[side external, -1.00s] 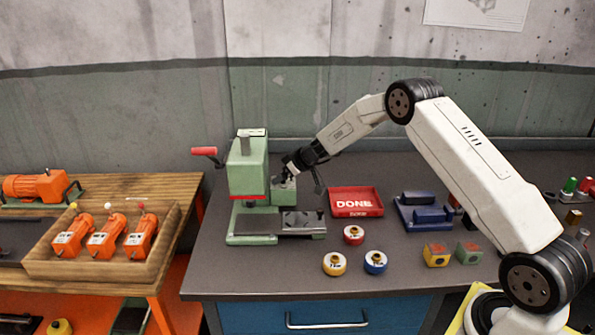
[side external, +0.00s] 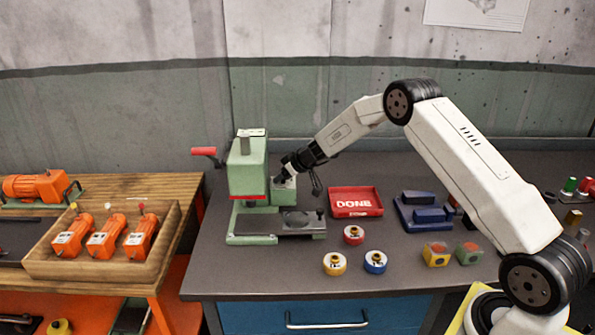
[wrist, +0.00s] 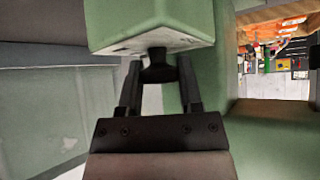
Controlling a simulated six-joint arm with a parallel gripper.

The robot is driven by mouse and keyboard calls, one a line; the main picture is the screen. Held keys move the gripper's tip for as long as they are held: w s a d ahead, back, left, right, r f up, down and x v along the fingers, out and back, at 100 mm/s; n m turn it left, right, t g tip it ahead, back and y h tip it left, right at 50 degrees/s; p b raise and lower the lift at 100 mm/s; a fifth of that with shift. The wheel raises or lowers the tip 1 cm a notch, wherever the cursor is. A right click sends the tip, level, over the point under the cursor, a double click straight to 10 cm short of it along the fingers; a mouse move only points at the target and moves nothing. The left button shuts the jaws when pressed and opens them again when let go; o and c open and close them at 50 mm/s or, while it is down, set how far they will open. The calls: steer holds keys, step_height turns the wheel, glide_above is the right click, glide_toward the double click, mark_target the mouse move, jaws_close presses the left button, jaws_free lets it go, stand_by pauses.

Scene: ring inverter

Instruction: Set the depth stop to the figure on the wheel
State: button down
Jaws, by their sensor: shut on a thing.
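The green press (side external: 248,172) stands on the bench with a red-handled lever and a red band low on its head. My gripper (side external: 285,170) is at the small green block (side external: 284,190) on its right side. In the wrist view, my gripper (wrist: 159,70) has its two fingers on either side of a small black knob (wrist: 157,70) under a green housing (wrist: 152,25). It is shut on this knob, which appears to be the depth stop. I cannot make out a scale or a figure on a wheel.
The red DONE tray (side external: 355,214) and a blue fixture (side external: 424,212) stand right of the press. Round pieces in red (side external: 353,235), yellow (side external: 334,263) and blue (side external: 375,262) sit in front. An orange-and-yellow block (side external: 436,255) and a green one (side external: 469,253) are further right.

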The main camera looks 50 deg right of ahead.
steer(key=shift+m+h, duration=0.9)
steer(key=shift+m, duration=0.3)
steer(key=shift+c, duration=1.3)
jaws_free()
steer(key=shift+n+y, duration=0.3)
steer(key=shift+n, duration=0.1)
